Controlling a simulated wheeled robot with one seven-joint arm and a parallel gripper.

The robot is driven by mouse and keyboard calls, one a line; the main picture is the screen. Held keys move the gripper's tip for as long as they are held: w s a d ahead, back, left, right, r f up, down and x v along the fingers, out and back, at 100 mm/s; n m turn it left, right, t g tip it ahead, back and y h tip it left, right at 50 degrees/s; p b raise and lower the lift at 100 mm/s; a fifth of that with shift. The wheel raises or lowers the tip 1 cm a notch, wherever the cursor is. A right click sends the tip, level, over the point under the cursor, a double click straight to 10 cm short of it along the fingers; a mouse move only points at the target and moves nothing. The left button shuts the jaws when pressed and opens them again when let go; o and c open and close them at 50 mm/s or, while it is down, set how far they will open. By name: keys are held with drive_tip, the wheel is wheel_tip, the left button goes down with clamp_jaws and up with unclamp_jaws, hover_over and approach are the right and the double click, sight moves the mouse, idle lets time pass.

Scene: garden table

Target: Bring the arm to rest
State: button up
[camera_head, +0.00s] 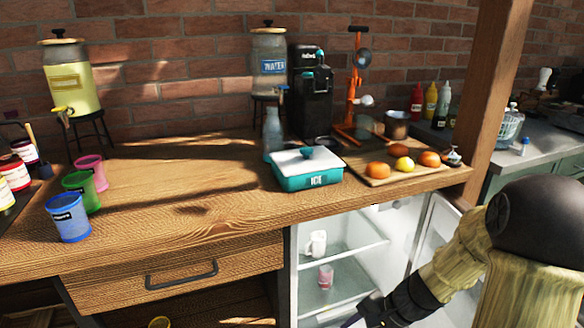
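My arm comes in from the lower right, in front of the open fridge. My gripper (362,318) is at the bottom edge of the view, low before the fridge opening. Its fingertips are mostly cut off by the frame, so I cannot see whether it is open or shut, or whether it holds anything.
The open fridge (297,270) under the wooden counter (190,225) holds a white mug (316,244) and a pink cup (325,277). Its door (437,235) stands open beside my arm. A teal ice box (308,170), cups and an orange juicer (355,85) stand above.

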drive_tip(key=s+r+n+t+h, duration=0.1)
drive_tip(key=s+r+n+h, duration=0.45)
drive_tip(key=n, duration=0.35)
drive_tip(key=w+a+p+v, duration=0.1)
drive_tip(key=w+p+v, duration=0.2)
drive_tip(key=p+v, duration=1.2)
drive_tip(key=w+r+p+v, duration=0.1)
drive_tip(key=w+p+v, duration=0.1)
drive_tip(key=p+v, duration=1.3)
drive_tip(key=shift+w+a+r+n+h+p, duration=0.15)
drive_tip(key=shift+a+r+n+h+p, duration=0.2)
drive_tip(key=shift+p, duration=0.35)
drive_tip(key=shift+f, duration=0.15)
drive_tip(key=shift+c, duration=1.3)
drive_tip(key=shift+w+a, duration=0.1)
